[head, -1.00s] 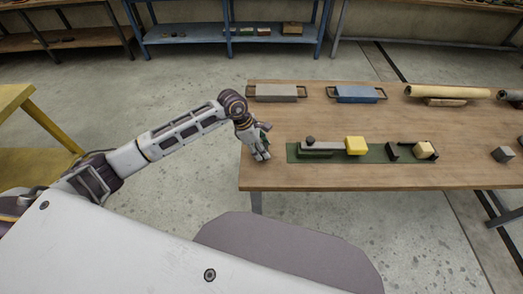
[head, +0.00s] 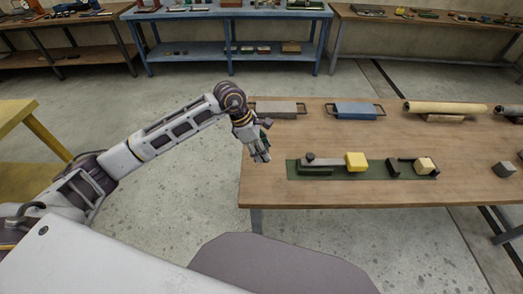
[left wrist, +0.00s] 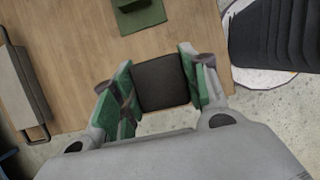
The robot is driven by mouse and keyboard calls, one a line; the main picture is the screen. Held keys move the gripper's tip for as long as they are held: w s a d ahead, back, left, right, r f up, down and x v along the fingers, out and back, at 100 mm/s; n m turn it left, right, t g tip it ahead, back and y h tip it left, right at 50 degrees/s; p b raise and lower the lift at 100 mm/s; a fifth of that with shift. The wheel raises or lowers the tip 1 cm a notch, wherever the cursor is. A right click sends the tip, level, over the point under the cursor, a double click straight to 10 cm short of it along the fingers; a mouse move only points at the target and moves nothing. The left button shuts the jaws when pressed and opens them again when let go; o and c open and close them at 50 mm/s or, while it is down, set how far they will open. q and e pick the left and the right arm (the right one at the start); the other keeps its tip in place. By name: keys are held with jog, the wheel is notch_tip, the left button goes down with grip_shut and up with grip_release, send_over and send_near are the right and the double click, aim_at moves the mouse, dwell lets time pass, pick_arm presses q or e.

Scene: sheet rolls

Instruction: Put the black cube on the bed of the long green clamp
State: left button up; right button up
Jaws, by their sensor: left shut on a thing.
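The long green clamp (head: 377,169) lies along the front of the wooden table, with a long green bed. A grey bar (head: 324,161) and a yellow block (head: 356,161) are at its left part. A dark upright piece (head: 393,167) and a cream block (head: 424,165) are at its right end. My left gripper (head: 262,152) is left of the clamp, over the table's left end. In the left wrist view my left gripper (left wrist: 160,84) is shut on the black cube (left wrist: 160,80), between its green fingers. The cube is not clear in the head view. My right gripper is out of view.
A grey tray (head: 277,109) and a blue tray (head: 355,111) with handles stand at the table's back. A tan roll (head: 447,107) lies back right. A grey cube (head: 504,169) sits far right. Bare wood lies between the trays and the clamp.

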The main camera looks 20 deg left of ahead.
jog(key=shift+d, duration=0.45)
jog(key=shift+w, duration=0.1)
